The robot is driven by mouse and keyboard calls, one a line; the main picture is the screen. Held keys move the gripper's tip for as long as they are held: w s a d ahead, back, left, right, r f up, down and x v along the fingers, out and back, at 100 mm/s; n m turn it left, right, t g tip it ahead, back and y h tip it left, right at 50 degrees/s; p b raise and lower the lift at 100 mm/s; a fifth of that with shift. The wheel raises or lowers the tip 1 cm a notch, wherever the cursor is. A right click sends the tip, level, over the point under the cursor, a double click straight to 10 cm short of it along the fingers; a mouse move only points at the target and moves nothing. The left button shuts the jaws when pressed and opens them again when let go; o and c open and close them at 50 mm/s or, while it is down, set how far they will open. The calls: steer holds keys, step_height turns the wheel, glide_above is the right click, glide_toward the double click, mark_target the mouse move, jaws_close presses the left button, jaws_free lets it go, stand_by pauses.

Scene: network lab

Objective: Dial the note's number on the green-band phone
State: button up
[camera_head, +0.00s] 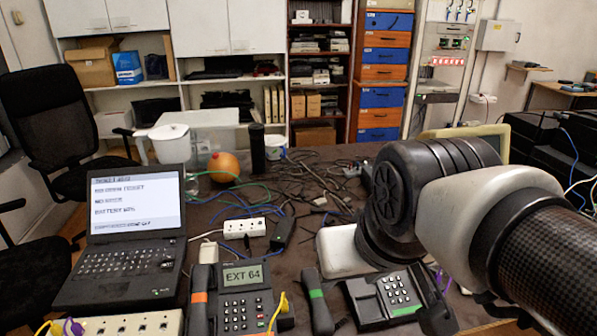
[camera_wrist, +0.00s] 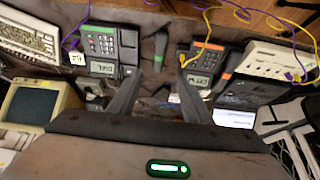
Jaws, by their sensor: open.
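The green-band phone (camera_head: 398,292) lies at the front right in the camera_head view, with a light keypad, partly hidden by my arm. Its dark handset with a green band (camera_head: 316,296) lies to its left. In the camera_wrist view this phone (camera_wrist: 100,42) is at upper left, with its keypad visible. The other phone (camera_head: 243,290) has an orange-band handset (camera_head: 199,298) and a display reading "EXT 64". I cannot identify a paper note. My gripper (camera_wrist: 160,70) is open and empty over the desk; its fingers point toward the area between the phones.
An open laptop (camera_head: 135,215) with blurred text stands at the left. White power strips (camera_head: 244,228), tangled cables and an orange ball (camera_head: 223,167) lie behind the phones. A beige monitor (camera_wrist: 33,103) shows in the camera_wrist view. Another strip (camera_head: 130,324) lies at the front left.

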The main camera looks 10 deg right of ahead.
stand_by(0.5)
jaws_close()
stand_by(1.6)
